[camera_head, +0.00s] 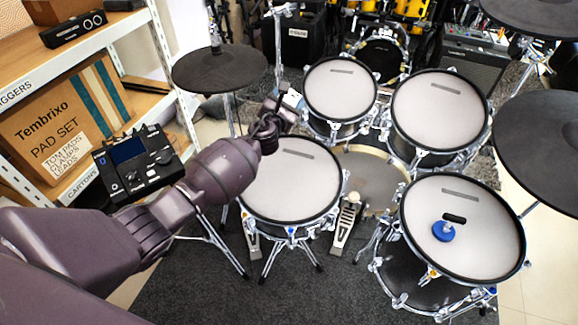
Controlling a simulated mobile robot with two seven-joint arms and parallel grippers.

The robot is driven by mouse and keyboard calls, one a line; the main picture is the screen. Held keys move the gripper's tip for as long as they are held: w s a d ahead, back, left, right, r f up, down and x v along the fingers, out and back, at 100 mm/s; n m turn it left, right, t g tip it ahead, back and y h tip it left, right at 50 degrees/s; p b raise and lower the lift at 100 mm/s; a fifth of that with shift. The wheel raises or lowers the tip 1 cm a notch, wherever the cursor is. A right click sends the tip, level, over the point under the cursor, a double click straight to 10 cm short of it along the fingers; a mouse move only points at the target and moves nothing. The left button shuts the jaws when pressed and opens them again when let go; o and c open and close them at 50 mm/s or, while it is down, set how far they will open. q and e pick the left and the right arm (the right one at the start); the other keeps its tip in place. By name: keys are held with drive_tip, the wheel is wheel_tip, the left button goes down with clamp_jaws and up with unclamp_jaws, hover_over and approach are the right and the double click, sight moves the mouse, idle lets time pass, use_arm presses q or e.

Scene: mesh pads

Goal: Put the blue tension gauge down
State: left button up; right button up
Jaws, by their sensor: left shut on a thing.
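My left gripper (281,108) reaches in from the left and hangs above the far edge of the front left drum pad (285,185). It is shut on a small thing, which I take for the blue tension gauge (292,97). Only a pale bluish part shows past the fingers; the rest is hidden. A separate round blue thing (443,232) with a small hub rests on the front right drum pad (480,245), beside a short black bar (454,218). My right gripper is not in view.
Two more pads (340,95) (440,112) stand behind. Dark cymbal pads (218,68) (545,140) flank the kit. A drum module (138,165) is at left, before a shelf with a cardboard box (65,125). A pedal (346,222) stands on the dark carpet.

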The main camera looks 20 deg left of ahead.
use_arm(q)
drive_tip(key=shift+w+f, duration=0.2)
drive_tip(key=shift+w, duration=0.1)
drive_tip(key=b, duration=0.3)
hover_over(288, 166)
wheel_tip(288, 166, down, 5)
drive_tip(key=shift+d+r, duration=0.1)
wheel_tip(288, 166, down, 15)
drive_tip(key=b, duration=0.9)
drive_tip(key=shift+s, duration=0.1)
drive_tip(key=shift+f+b, duration=0.2)
drive_tip(key=shift+b, duration=0.15)
drive_tip(key=shift+r, duration=0.45)
drive_tip(key=shift+f, duration=0.4)
drive_tip(key=shift+f+b, duration=0.2)
drive_tip(key=shift+b, duration=0.1)
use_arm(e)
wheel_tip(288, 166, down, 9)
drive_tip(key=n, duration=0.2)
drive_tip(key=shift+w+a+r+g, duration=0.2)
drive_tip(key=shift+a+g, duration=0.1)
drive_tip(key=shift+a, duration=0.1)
